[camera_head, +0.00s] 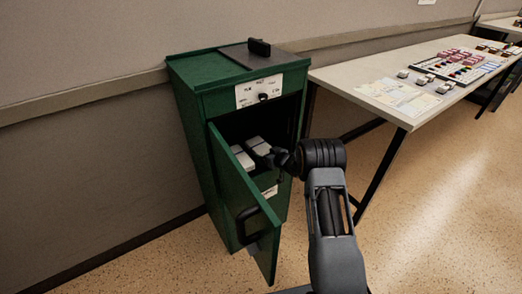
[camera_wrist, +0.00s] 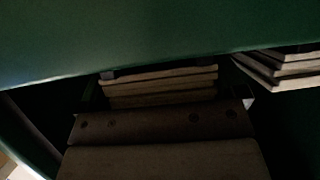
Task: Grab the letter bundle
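In the head view, two pale letter bundles lie inside the green cabinet: a left one (camera_head: 242,157) and a right one (camera_head: 259,146). My gripper (camera_head: 282,158) reaches through the cabinet opening, close beside the right bundle. In the dark wrist view, one bundle (camera_wrist: 160,86) of stacked letters lies straight ahead of my gripper, and another (camera_wrist: 282,68) is at the upper right. The near part of my gripper fills the bottom of that view. Its fingertips are lost in shadow, so I cannot tell whether they touch the bundle.
The green cabinet (camera_head: 222,97) stands against the wall, its door (camera_head: 238,205) swung open toward me on the left. A green edge (camera_wrist: 150,35) crosses the top of the wrist view. A table (camera_head: 375,77) with papers and small items stands at the right. The floor in front is clear.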

